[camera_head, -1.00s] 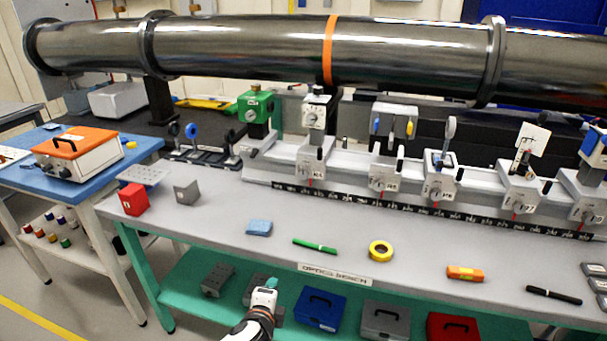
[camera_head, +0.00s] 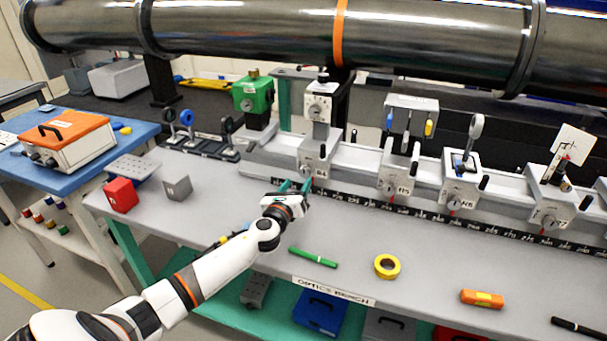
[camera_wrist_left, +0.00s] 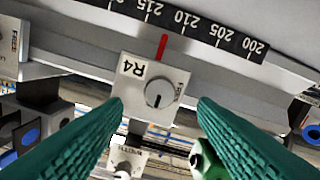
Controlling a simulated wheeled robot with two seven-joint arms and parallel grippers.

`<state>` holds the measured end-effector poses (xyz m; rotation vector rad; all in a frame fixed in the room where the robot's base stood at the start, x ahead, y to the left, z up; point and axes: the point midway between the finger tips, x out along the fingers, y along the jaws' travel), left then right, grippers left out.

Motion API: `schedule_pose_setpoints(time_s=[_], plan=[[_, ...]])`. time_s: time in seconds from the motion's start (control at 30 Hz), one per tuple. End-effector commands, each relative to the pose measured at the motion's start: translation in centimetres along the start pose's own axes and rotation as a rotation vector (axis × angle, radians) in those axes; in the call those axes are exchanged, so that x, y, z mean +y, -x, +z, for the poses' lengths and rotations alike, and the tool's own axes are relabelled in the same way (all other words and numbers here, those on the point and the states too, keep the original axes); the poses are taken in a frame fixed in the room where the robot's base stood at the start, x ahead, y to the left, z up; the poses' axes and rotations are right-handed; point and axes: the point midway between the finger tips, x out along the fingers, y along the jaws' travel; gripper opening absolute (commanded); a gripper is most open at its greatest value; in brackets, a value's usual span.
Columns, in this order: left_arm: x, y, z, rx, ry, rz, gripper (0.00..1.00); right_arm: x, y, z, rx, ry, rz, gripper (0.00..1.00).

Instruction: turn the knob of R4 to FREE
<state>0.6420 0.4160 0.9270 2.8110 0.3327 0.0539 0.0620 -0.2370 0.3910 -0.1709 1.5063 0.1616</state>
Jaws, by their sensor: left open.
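The R4 carriage (camera_head: 314,152) sits on the rail near its left end, with a white mount on top. In the left wrist view the R4 face (camera_wrist_left: 136,84) shows a round grey knob (camera_wrist_left: 159,93) with a dark index line pointing toward the picture's bottom. Small lettering beside the knob is too small to read. My left gripper (camera_head: 296,186) is in front of R4 at the bench edge of the rail. Its green fingers are open and empty, one on each side of the knob in the left wrist view (camera_wrist_left: 160,104), apart from it. My right gripper is out of view.
A black scale strip (camera_head: 400,207) runs along the rail front. R5 (camera_head: 399,172) and R6 (camera_head: 461,182) stand to the right. A green pen (camera_head: 313,257) and yellow tape roll (camera_head: 387,266) lie on the bench. A large pipe (camera_head: 430,40) crosses above.

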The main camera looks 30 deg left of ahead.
Motion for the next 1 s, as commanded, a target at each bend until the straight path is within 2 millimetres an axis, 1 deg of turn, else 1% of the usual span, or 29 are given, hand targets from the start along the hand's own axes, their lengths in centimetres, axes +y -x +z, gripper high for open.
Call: schedule_pose_setpoints(time_s=[0.03,0.1,0.2,0.3,0.43,0.7,0.77,0.9,1.0], plan=[[0.1,-1.2,-0.1,0.002,0.003,-0.002,0.53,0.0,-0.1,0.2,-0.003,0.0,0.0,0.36],[0.0,-2.5,0.0,0.002,0.002,-0.002,0.53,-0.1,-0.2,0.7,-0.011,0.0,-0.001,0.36],[0.1,-3.9,0.1,0.001,0.003,-0.001,0.53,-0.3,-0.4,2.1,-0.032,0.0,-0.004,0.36],[0.0,-4.9,0.1,0.0,0.001,-0.001,0.53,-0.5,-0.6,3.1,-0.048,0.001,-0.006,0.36],[0.0,-5.6,0.1,0.0,0.001,-0.001,0.53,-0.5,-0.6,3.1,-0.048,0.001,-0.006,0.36],[0.0,-5.7,0.1,-0.001,0.002,0.0,0.53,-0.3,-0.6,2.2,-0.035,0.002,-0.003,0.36],[0.0,-5.7,0.1,-0.001,0.002,0.0,0.45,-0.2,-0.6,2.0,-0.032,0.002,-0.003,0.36],[0.0,-5.7,0.1,-0.001,0.002,0.0,0.22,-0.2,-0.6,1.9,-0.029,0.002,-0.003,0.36],[0.0,-5.7,0.1,-0.001,0.002,0.0,0.08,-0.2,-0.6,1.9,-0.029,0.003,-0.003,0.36]])
